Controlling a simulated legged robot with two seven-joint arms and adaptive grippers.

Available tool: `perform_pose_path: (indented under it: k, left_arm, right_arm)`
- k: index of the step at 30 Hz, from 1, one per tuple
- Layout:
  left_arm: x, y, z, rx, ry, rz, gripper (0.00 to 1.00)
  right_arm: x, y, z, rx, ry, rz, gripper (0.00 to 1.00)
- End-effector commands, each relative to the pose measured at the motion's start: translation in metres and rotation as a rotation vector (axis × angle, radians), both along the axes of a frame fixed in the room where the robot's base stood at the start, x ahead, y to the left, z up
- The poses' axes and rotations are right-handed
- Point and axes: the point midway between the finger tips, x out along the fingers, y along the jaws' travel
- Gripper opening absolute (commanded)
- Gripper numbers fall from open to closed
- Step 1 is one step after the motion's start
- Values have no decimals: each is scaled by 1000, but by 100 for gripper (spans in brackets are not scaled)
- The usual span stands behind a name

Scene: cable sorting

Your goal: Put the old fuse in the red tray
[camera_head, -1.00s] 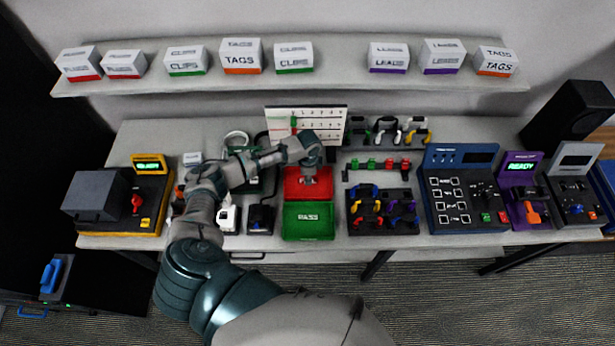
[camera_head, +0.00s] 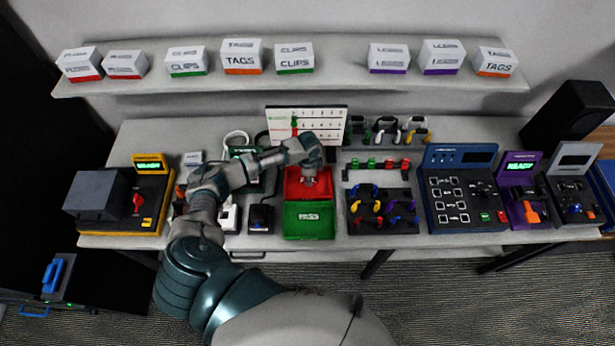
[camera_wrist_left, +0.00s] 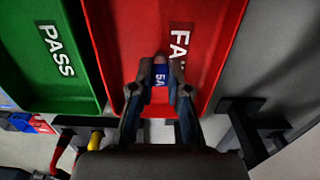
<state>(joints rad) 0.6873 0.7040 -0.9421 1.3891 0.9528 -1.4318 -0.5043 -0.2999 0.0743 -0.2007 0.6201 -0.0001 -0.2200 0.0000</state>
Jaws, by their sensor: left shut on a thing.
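My left gripper (camera_wrist_left: 160,95) is shut on the old fuse (camera_wrist_left: 160,75), a small piece with a blue band marked 5A and a pale end. In the left wrist view the fuse is between the fingertips, over the floor of the red tray (camera_wrist_left: 128,25), partly in front of its FAIL label. I cannot tell whether the fuse touches the tray floor. In the head view my left gripper (camera_head: 309,180) is over the red tray (camera_head: 292,190), and the fuse is too small to make out. My right gripper is not in view.
The green PASS tray (camera_head: 308,222) adjoins the red tray at the front. A black rack with coloured cables (camera_head: 383,212) stands to the right. A strip with red and green pieces (camera_head: 376,172) is behind it. A white calendar board (camera_head: 335,125) stands behind the trays.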

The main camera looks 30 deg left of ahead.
Motion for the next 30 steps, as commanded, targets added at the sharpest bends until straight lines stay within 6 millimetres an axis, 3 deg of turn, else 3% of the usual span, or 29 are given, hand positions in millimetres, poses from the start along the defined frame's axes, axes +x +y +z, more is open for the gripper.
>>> perform_pose_path:
  k: [12,13,16,22,26,30]
  left_arm:
    - [0,-1,-1,0,0,0,0]
    - [0,-1,-1,0,0,0,23]
    - [0,-1,0,0,0,0,45]
    - [0,-1,0,0,0,0,45]
    - [0,-1,0,0,0,0,74]
    - [0,-1,0,0,0,0,74]
  right_arm:
    - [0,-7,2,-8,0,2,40]
    - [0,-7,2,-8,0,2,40]
    - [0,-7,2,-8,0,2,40]
    - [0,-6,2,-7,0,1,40]
    - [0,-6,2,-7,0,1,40]
    - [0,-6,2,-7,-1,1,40]
